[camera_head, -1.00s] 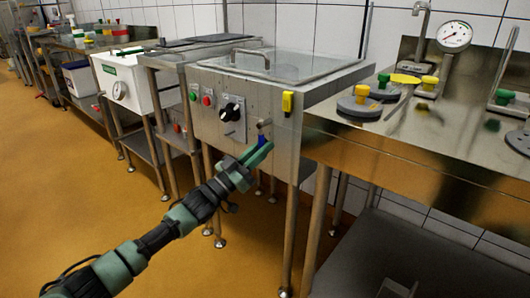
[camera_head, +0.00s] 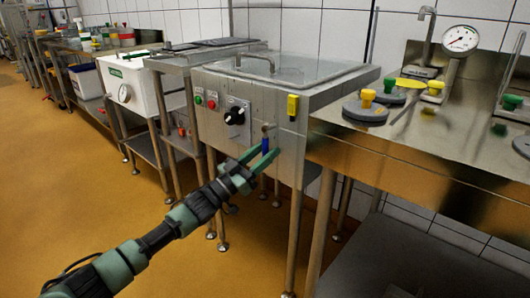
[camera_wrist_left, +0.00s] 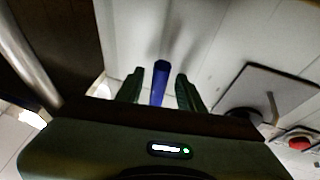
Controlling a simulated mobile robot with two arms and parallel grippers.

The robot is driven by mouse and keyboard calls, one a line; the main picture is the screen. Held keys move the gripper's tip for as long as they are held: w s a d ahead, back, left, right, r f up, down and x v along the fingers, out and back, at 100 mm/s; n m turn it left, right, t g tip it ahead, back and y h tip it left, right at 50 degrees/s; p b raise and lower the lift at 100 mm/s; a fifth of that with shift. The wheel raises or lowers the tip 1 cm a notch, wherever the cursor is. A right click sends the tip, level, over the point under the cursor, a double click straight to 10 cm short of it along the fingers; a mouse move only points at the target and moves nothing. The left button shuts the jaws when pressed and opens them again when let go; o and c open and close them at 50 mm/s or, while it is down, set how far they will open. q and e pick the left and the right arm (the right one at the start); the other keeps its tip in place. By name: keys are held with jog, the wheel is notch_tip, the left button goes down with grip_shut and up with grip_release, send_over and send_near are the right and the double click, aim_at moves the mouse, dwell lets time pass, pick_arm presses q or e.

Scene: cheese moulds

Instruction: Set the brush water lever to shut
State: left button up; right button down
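The brush water lever (camera_head: 265,145) is a small blue handle below a metal fitting on the front of the steel washing unit (camera_head: 215,138). It points downward in the head view. My left gripper (camera_head: 263,154) is open at the lever, with its green fingertips on either side of it. In the left wrist view the blue lever (camera_wrist_left: 160,82) stands between the two fingers (camera_wrist_left: 160,92), with a visible gap on each side. My right gripper is not in view.
To the right is a steel counter (camera_head: 400,150) with knobbed discs and a gauge (camera_head: 459,38). The floor in front is clear.

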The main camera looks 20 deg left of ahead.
pick_arm(q)
jog(key=p+v, duration=0.2)
jog(key=v, duration=1)
jog(key=shift+p, duration=0.35)
